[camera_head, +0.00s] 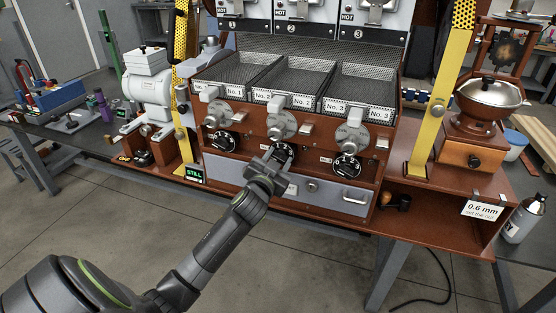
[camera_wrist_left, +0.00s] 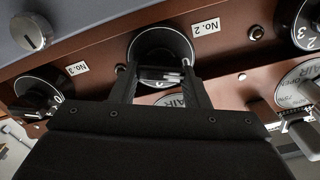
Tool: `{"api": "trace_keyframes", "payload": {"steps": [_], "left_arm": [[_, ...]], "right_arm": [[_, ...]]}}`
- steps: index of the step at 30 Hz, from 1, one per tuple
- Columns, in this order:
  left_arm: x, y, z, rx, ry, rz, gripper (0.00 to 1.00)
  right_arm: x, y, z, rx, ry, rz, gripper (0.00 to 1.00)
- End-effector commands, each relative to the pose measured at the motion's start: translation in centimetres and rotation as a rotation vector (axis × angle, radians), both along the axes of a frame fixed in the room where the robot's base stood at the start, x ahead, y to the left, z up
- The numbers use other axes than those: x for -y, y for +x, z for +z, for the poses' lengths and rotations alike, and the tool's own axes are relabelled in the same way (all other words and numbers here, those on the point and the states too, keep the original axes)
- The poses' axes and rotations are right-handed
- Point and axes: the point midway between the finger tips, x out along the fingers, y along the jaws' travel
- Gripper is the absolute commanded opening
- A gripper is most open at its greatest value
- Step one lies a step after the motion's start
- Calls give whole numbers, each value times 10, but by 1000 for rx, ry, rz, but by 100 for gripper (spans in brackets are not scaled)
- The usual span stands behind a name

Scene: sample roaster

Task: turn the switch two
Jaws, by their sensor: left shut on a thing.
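Switch two is the middle black rotary dial (camera_head: 283,150) on the brown front panel of the roaster, below the No. 2 tray. In the left wrist view this dial (camera_wrist_left: 160,42) has a No. 2 label beside it. My left gripper (camera_head: 276,161) reaches up to it from below and covers part of it. In the left wrist view the fingers of my left gripper (camera_wrist_left: 158,82) stand on both sides of the dial's raised grip, shut on it. The dial's pointer and most of its numbers are hidden. My right gripper is not in view.
Similar dials sit close by: one on the left (camera_head: 221,142) and No. 3 on the right (camera_head: 347,166). Grey round air controls (camera_head: 283,124) stick out just above. A grey drawer (camera_head: 330,194) with a handle lies below. Yellow posts (camera_head: 437,95) flank the roaster.

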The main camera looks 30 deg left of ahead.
Motion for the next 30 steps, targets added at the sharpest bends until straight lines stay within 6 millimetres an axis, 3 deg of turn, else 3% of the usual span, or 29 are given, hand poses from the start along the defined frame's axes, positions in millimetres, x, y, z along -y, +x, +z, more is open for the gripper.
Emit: {"api": "trace_keyframes", "payload": {"steps": [2,3,7,20,30], "left_arm": [[0,-1,-3,-6,-3,2,19],[0,-1,-3,-6,-3,2,46],[0,0,-2,-5,-1,1,63],[2,-9,-1,-2,1,1,64],[17,-71,-2,-4,-2,1,64]], "right_arm": [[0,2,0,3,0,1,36],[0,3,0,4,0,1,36],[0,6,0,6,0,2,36],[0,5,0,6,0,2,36],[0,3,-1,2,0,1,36]]}}
